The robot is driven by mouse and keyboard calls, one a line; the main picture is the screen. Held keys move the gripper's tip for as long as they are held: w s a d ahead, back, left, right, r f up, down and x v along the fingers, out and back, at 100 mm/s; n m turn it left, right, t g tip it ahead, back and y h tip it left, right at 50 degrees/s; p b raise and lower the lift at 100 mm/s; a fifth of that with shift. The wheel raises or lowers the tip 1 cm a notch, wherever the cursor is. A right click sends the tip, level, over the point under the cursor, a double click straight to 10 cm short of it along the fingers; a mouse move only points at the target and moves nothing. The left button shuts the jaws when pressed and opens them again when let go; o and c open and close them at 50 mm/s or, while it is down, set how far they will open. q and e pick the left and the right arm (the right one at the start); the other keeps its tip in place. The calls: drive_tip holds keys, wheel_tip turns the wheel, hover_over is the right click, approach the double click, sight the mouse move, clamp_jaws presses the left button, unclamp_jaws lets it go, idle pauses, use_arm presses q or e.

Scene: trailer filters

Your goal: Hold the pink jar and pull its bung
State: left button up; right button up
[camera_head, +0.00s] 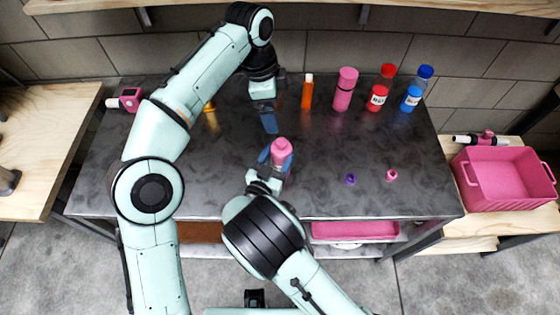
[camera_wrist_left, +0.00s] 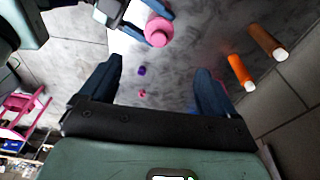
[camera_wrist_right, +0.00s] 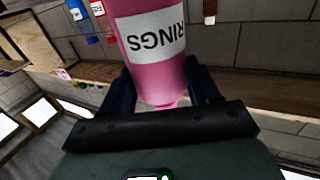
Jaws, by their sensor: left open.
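The pink jar (camera_head: 281,153) is between the blue fingers of my right gripper (camera_head: 276,161), above the front middle of the dark bench. In the right wrist view the jar (camera_wrist_right: 150,60) fills the gap between the fingers; its white label reads RINGS upside down. A narrower pink top, seemingly the bung (camera_head: 281,143), shows at its upper end. My left gripper (camera_head: 268,122) is open and empty just behind the jar, fingers pointing down. In the left wrist view its fingers (camera_wrist_left: 155,90) are wide apart, and the held jar (camera_wrist_left: 158,32) shows beyond them, apart from them.
A purple stopper (camera_head: 350,179) and a small pink one (camera_head: 391,175) lie on the bench (camera_head: 320,190) to the right. Behind stand an orange bottle (camera_head: 307,92), a tall pink container (camera_head: 345,90), and red (camera_head: 377,98) and blue (camera_head: 411,99) jars. A pink bin (camera_head: 505,180) is far right.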

sight(282, 141)
use_arm(q)
drive_tip(key=f+m, duration=0.4)
drive_tip(key=m, duration=0.2)
drive_tip(key=d+f+m+t+y, duration=0.1)
drive_tip(key=f+m, duration=0.3)
drive_tip(key=m, duration=0.2)
drive_tip(key=d+f+m, duration=0.1)
drive_tip(key=f+m, duration=0.4)
drive_tip(key=m, duration=0.1)
drive_tip(key=shift+s+d+f+t+y, duration=0.1)
drive_tip(key=shift+d+t+y, duration=0.1)
drive_tip(key=shift+t+y, duration=0.2)
drive_tip(key=c, duration=1.3)
drive_tip(key=shift+o, duration=0.2)
